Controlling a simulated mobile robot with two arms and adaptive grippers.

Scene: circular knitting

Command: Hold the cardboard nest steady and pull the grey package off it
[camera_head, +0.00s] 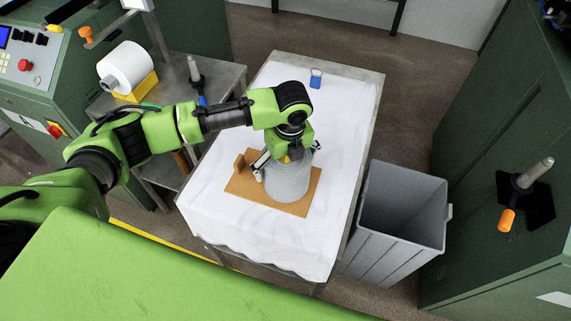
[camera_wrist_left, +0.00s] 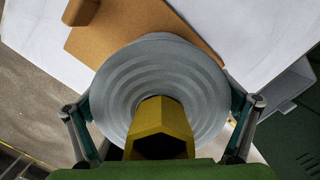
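The grey package (camera_head: 287,183) is a round, ridged cone standing on the cardboard nest (camera_head: 297,208), a flat brown board on the white-covered table. The package also shows in the left wrist view (camera_wrist_left: 205,75), with the nest (camera_wrist_left: 120,25) behind it. My left gripper (camera_head: 287,161) is over the package from above. In the left wrist view its fingers (camera_wrist_left: 160,115) are spread wide, one on each side of the package, close to its edge. I cannot tell whether they touch it. A yellow angular part covers the package's middle there. My right gripper is not in view.
A small brown block (camera_head: 239,164) stands at the nest's left edge. A blue tag-like object (camera_head: 316,78) lies at the table's far end. A grey bin (camera_head: 400,215) stands right of the table. A white cone (camera_head: 125,67) is on the side table at left. The table's front is clear.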

